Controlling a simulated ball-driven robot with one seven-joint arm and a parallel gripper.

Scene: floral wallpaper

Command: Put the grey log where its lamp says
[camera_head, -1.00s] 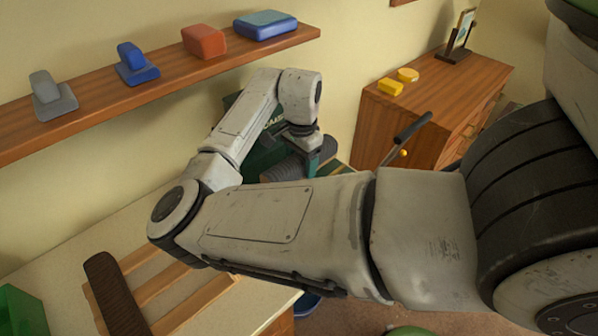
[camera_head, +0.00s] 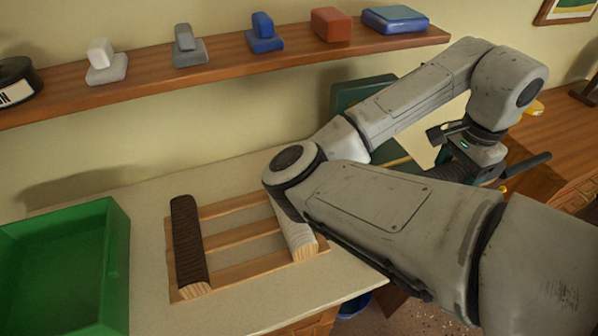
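A dark grey ridged log (camera_head: 452,170) shows just below my gripper (camera_head: 468,150), beside a green machine. It is partly covered by my arm and the gripper. I cannot tell whether the fingers grip it, since the fingertips are not clear. A wooden slatted rack (camera_head: 240,243) stands on the counter. A dark brown log (camera_head: 187,245) lies across its left side, and a pale whitish log (camera_head: 296,232) lies across its right side, partly behind my arm. I cannot make out a lit lamp.
A green bin (camera_head: 117,270) stands left of the rack. The wall shelf (camera_head: 130,88) holds a white block, grey block, blue block, red box (camera_head: 331,24), blue box (camera_head: 395,19) and black round item (camera_head: 18,80). A black-handled lever (camera_head: 527,167) is right of my gripper.

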